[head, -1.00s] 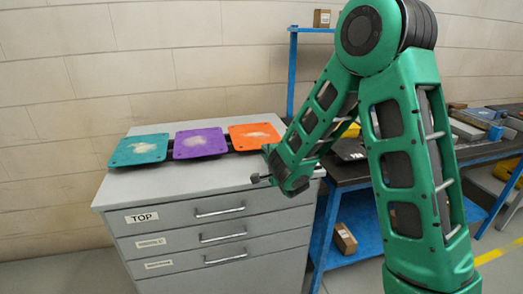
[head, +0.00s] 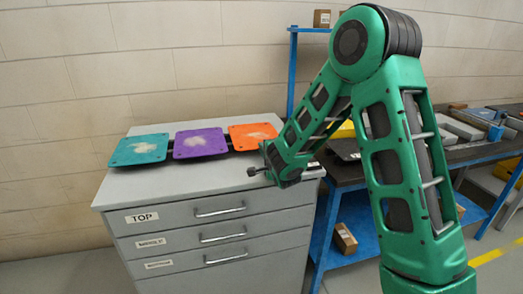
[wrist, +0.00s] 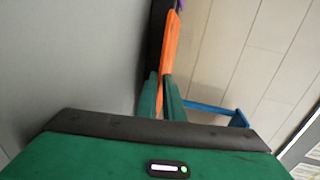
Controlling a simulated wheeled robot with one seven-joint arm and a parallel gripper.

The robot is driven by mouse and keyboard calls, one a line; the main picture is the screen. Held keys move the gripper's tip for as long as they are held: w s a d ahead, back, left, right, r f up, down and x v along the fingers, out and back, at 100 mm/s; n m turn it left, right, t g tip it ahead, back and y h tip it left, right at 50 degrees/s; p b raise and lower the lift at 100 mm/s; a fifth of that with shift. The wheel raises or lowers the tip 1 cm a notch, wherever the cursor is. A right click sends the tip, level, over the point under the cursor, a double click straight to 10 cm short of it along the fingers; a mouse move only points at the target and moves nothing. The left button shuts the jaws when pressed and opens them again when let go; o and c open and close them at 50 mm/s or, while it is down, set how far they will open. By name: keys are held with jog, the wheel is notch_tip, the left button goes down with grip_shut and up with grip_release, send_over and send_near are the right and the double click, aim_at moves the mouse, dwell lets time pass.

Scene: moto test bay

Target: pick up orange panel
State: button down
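The orange panel (head: 254,135) is a flat plate with a pale smudge, rightmost of three panels on the grey cabinet. My forearm covers its right side in the head view. In the wrist view the orange panel (wrist: 170,45) shows nearly edge-on, running down to my gripper (wrist: 160,82). Two green fingers stand apart, one on each side of its near edge. Whether they touch it is unclear.
A purple panel (head: 201,143) and a teal panel (head: 139,149) sit left of the orange one on a dark rack. The grey cabinet (head: 150,190) has a clear front top. A blue-framed bench (head: 335,215) stands right, behind my arm. A wall is behind.

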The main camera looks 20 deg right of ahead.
jog(key=shift+r, duration=1.25)
jog(key=s+r, duration=0.2)
jog(key=s, duration=0.5)
jog(key=s+r, duration=0.3)
jog(key=s, duration=0.4)
jog(key=shift+s, duration=0.1)
